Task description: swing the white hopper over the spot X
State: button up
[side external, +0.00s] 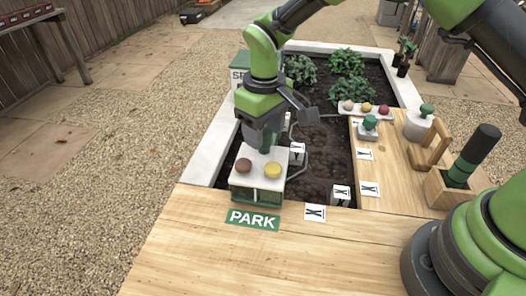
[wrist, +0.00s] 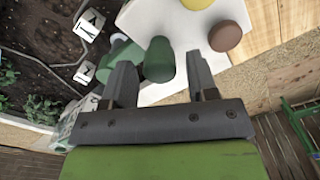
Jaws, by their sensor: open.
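The white hopper (side external: 252,184) appears to be the box with a white top and green front behind the green PARK label (side external: 252,219). A brown knob (side external: 243,166) and a yellow knob (side external: 272,171) stand on its top. My gripper (side external: 268,143) is open just above its far part. In the wrist view the fingers of my gripper (wrist: 160,78) stand either side of a green knob (wrist: 159,58) by the white top (wrist: 185,32); contact cannot be told. Several white cards bear black X-like marks, among them one in the bed (side external: 297,149); which is spot X is unclear.
The soil bed (side external: 325,155) has leafy plants at its far end. On the wooden top at right stand a small block with a green knob (side external: 369,126), a white pot (side external: 418,124) and a dark cylinder (side external: 475,152) in a wooden holder.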

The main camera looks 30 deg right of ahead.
aim_at(282, 150)
jog(key=c, duration=0.5)
jog(key=shift+s+d, duration=0.55)
jog(key=shift+d, duration=0.3)
jog(key=shift+s+d, duration=0.45)
jog(key=shift+d, duration=0.2)
jog(key=shift+s+d, duration=0.35)
jog(key=shift+d, duration=0.5)
